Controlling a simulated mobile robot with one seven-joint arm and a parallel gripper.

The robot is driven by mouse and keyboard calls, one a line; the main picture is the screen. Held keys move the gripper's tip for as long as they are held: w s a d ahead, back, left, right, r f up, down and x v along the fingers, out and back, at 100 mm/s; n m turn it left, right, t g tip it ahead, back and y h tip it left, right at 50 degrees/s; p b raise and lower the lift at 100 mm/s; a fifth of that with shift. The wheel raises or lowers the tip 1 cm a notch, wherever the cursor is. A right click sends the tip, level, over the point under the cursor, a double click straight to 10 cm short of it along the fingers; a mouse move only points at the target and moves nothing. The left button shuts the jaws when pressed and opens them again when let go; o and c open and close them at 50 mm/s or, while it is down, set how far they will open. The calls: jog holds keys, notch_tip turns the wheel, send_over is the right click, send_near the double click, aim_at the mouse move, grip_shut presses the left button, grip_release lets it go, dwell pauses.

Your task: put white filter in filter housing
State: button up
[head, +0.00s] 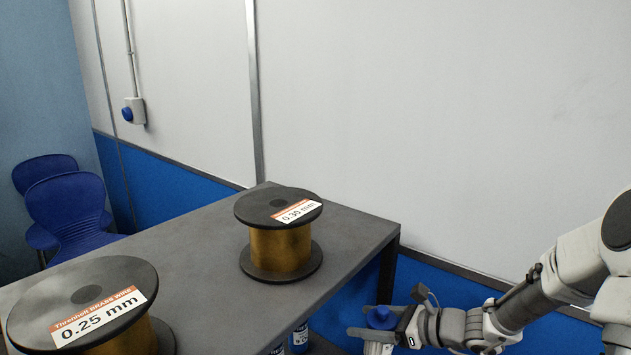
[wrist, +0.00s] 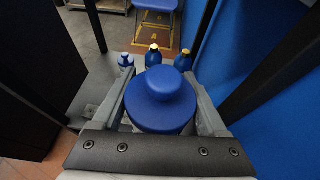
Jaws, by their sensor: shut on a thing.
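My gripper (head: 376,333) is at the lower right of the head view, beside and below the bench's right end. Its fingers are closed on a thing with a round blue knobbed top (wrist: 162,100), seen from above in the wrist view. In the head view a pale, ribbed body shows below the blue top (head: 380,318), which fits the white filter. Its lower part is cut off by the picture's edge. I cannot make out a filter housing in either view.
Two brass wire spools, 0.30 mm (head: 280,245) and 0.25 mm (head: 85,310), stand on the grey bench (head: 195,275). Bottles (head: 299,337) stand below its top; in the wrist view several (wrist: 154,57) stand beyond the held thing. A blue wall (wrist: 228,50) is close on the right.

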aim_at(386, 320)
jog(key=d, duration=0.1)
jog(key=d+r, duration=0.1)
jog(key=s+d, duration=0.1)
jog(key=shift+d+r+m+t, duration=0.15)
jog(key=shift+d+m+t, duration=0.15)
jog(key=shift+t, duration=0.1)
jog(key=shift+m+t+h, duration=0.6)
jog(key=shift+m+h, duration=0.1)
jog(key=r+p, duration=0.1)
jog(key=p, duration=0.1)
jog(key=a+r+p, duration=0.1)
jog(key=r+p, duration=0.2)
jog(key=p, duration=0.1)
jog(key=shift+w+a+r, duration=0.25)
jog(key=shift+a+r, duration=0.05)
jog(key=shift+a, duration=0.1)
notch_tip(386, 320, up, 2)
jog(key=m+t+h+p, duration=0.1)
jog(key=p, duration=0.3)
jog(key=shift+r, duration=0.1)
jog(key=shift+d+r+m+t+h+p, duration=0.15)
jog(key=shift+r+m+t+h+p, duration=0.15)
jog(key=shift+r+m+h+p, duration=0.65)
jog(key=shift+s+d+t+p, duration=0.1)
jog(key=shift+d+t+p, duration=0.2)
jog(key=shift+p, duration=0.9)
jog(key=shift+s+d+m+p, duration=0.15)
jog(key=shift+d+m+p, duration=0.15)
jog(key=shift+p, duration=0.25)
